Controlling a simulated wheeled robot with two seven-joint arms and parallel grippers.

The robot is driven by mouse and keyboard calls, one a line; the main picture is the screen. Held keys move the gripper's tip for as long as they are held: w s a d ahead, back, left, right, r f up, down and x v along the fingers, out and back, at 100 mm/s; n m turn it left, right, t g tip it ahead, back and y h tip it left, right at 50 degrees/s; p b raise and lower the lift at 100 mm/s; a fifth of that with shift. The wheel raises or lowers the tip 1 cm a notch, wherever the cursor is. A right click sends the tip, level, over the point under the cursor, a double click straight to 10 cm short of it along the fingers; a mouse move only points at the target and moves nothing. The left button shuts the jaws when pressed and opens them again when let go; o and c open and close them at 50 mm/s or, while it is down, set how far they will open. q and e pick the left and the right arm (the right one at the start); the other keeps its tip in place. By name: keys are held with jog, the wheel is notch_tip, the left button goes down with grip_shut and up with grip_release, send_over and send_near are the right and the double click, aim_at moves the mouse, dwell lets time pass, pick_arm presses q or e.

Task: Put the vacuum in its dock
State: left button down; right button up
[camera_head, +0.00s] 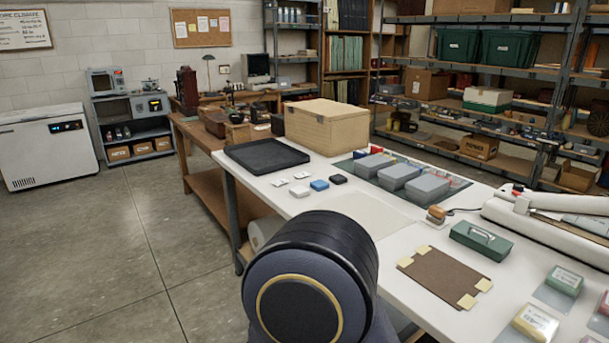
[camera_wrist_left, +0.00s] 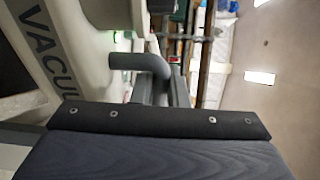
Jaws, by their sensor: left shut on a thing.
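The vacuum (camera_wrist_left: 75,50) shows in the left wrist view as a pale body with dark lettering that reads "VACUU" before it is cut off. A bent grey handle (camera_wrist_left: 135,62) comes out from its side. My left gripper (camera_wrist_left: 165,88) is at this handle, its grey fingers shut on it. The dark padded part below hides much of the gripper. A small green light shows near the vacuum's edge. I cannot make out a dock in either view. The head view shows neither the vacuum nor a gripper. My right gripper is in no view.
A white table (camera_head: 385,232) carries a black tray (camera_head: 265,156), grey boxes (camera_head: 400,176), a green box (camera_head: 481,240) and a brown board (camera_head: 444,276). A white freezer (camera_head: 45,145) stands at left. Shelves (camera_head: 470,70) line the back right. The floor at left is clear.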

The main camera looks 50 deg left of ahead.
pick_arm(q)
jog(key=w+a+f+m+h, duration=0.1)
jog(key=w+a+f+h, duration=0.1)
jog(key=f, duration=0.4)
jog(key=w+a+f+m+t+h, duration=0.1)
jog(key=w+a+f+m+h, duration=0.1)
jog(key=w+f, duration=0.3)
jog(key=w+a+f+m+h, duration=0.1)
jog(key=w+a+f+h, duration=0.2)
jog(key=f, duration=0.6)
jog(key=shift+w+m+t, duration=0.3)
jog(key=shift+w, duration=0.15)
